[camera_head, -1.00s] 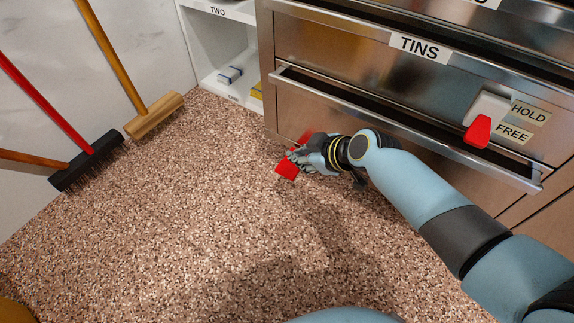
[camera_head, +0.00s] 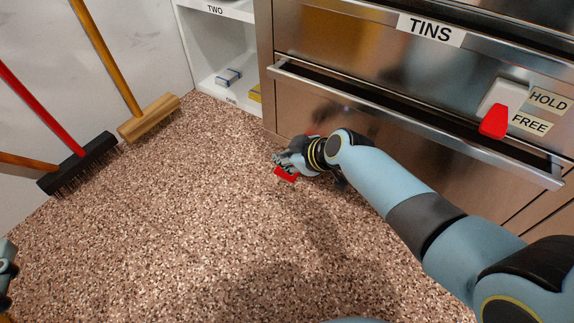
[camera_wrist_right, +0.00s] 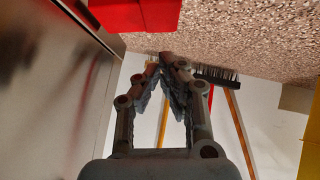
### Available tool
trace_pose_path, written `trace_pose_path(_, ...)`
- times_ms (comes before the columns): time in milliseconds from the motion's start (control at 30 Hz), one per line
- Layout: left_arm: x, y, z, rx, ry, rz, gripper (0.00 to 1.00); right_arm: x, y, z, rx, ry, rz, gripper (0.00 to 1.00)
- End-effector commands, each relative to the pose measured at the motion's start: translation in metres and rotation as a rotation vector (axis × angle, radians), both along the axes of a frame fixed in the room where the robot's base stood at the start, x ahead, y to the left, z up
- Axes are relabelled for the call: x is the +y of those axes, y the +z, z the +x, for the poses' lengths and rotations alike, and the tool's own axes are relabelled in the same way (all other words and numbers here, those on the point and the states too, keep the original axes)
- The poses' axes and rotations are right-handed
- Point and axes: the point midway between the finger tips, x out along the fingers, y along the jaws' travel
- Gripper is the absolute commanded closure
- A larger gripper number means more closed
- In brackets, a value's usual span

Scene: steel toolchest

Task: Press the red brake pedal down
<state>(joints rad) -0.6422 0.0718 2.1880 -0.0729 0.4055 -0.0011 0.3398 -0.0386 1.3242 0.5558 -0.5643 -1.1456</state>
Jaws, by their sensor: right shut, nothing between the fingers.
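The red brake pedal (camera_head: 286,175) is low at the foot of the steel chest, just above the speckled floor. My right gripper (camera_head: 281,160) is over it and hides most of it; a red edge shows below the fingers and a little red behind the wrist. In the right wrist view the pedal (camera_wrist_right: 140,14) is at the top edge, and the right gripper's fingers (camera_wrist_right: 168,62) are together and empty. I cannot tell whether they touch the pedal or how far down it is. Part of my left gripper (camera_head: 6,272) shows at the left edge.
The steel chest has a drawer marked TINS (camera_head: 431,30), a long bar handle (camera_head: 400,115) and a red lever (camera_head: 495,122) by HOLD and FREE labels. A white shelf (camera_head: 222,50) stands left of it. Brooms (camera_head: 150,118) lean at the left. The floor between is clear.

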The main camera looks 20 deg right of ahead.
Motion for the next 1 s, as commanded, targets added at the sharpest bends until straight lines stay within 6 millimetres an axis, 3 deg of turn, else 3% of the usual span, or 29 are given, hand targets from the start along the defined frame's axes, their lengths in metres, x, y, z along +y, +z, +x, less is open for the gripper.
trace_pose_path(300, -0.007, 0.064, 0.024, -0.273, -0.033, 0.002, 0.60, -0.003, -0.016, 0.001, 0.002, 0.000, -0.001, 1.00)
trace_pose_path(600, -0.014, 0.124, 0.029, -0.533, -0.065, 0.002, 0.60, -0.005, -0.027, 0.003, 0.002, 0.000, 0.000, 1.00)
trace_pose_path(800, -0.017, 0.147, 0.026, -0.636, -0.080, 0.004, 0.60, -0.006, -0.031, 0.004, 0.001, 0.000, -0.001, 1.00)
trace_pose_path(1000, -0.018, 0.154, 0.025, -0.667, -0.085, 0.004, 0.60, -0.006, -0.031, 0.004, 0.000, 0.001, -0.001, 1.00)
